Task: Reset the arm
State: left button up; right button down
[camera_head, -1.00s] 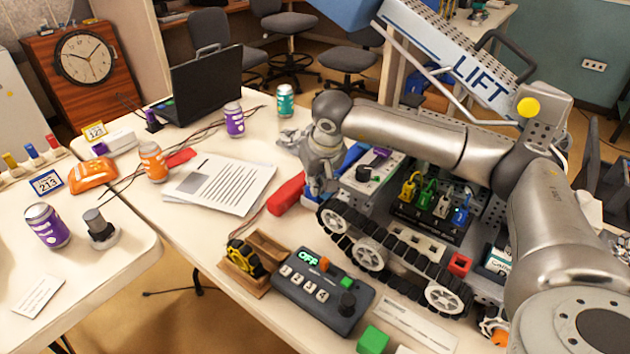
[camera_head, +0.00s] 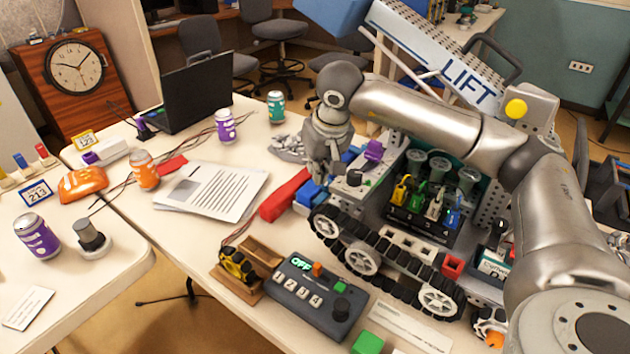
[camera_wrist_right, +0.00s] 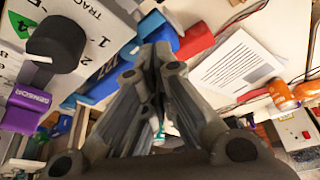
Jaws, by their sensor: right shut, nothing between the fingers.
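My right arm reaches in from the right side of the head view and bends down over a tracked robot (camera_head: 395,235). My right gripper (camera_head: 322,180) hangs beside the tracked robot's left end, near a black knob (camera_head: 354,178). In the right wrist view my gripper (camera_wrist_right: 155,65) is shut, with nothing between its fingers. That view also shows the black knob (camera_wrist_right: 56,44) and a purple switch (camera_wrist_right: 27,108) close by on the left. My left gripper does not show.
A grey control box (camera_head: 320,295) reading OFF stands in front of the tracked robot. A red block (camera_head: 285,195), papers (camera_head: 215,188), several cans and a black laptop (camera_head: 197,92) occupy the table. A blue-and-white LIFT arm (camera_head: 465,75) slopes behind my arm.

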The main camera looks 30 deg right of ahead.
jog(key=v, duration=0.5)
jog(key=shift+w+a+r, duration=0.15)
jog(key=shift+a+r, duration=0.2)
jog(key=shift+a, duration=0.05)
